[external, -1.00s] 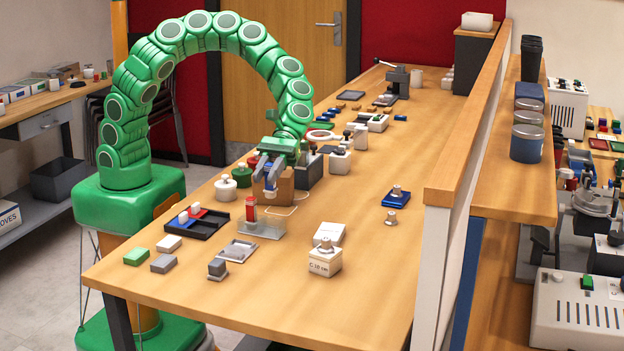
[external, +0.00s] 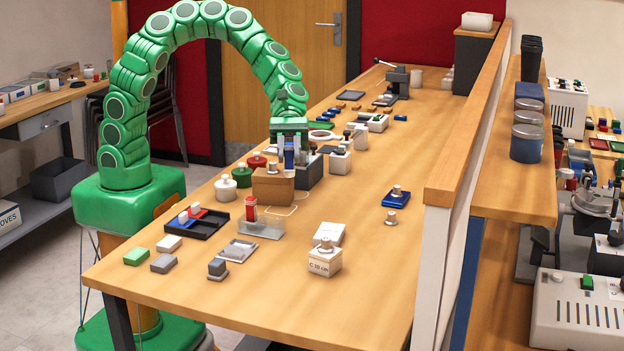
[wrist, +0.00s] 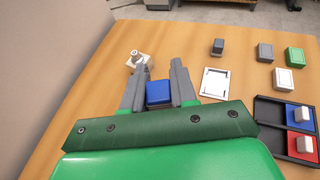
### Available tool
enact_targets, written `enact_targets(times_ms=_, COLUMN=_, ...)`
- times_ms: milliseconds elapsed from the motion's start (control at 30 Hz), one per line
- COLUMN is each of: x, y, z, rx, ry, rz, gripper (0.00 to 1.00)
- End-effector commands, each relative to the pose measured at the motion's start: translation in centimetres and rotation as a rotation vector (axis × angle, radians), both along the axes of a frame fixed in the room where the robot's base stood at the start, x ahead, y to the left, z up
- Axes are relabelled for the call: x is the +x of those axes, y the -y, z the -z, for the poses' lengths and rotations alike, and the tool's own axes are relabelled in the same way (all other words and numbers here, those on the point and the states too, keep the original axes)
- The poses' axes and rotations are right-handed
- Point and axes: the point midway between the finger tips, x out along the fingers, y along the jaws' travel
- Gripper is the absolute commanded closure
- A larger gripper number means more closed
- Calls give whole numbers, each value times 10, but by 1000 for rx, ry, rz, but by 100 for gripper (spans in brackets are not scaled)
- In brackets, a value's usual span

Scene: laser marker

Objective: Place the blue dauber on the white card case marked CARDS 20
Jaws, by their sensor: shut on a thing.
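My gripper (external: 290,160) hangs beside and above a tan box (external: 272,187), near the middle of the table. It is shut on a blue block-like thing, the blue dauber (wrist: 158,93), which shows between both fingers in the wrist view. In the external view the dauber (external: 289,157) is partly hidden by the fingers. A white box with small print and a metal knob on top (external: 324,263) stands at the front right. A flatter white block (external: 330,233) is right behind it. I cannot read CARDS 20 on either.
A black tray (external: 203,228) with a blue and a red pad is at left. A clear stand with a red-topped piece (external: 251,210) and a metal plate (external: 238,250) lie in front. A blue pad (external: 396,199) is at right.

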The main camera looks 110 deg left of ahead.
Motion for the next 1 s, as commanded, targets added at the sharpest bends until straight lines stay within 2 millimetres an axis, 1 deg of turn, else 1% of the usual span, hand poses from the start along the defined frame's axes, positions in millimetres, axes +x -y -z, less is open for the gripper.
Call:
enact_targets(times_ms=33, x=8, y=2, z=3, rx=1, ry=0, rz=0, gripper=100)
enact_targets(times_ms=100, x=18, y=3, z=8, rx=2, ry=3, rz=-1, gripper=100)
enact_targets(times_ms=433, x=62, y=10, z=28, rx=3, ry=2, rz=-1, gripper=100)
enact_targets(times_ms=800, x=93, y=16, z=68, rx=2, ry=-1, rz=2, gripper=100)
enact_targets(times_ms=1000, x=104, y=16, z=79, rx=1, ry=2, rz=-1, gripper=100)
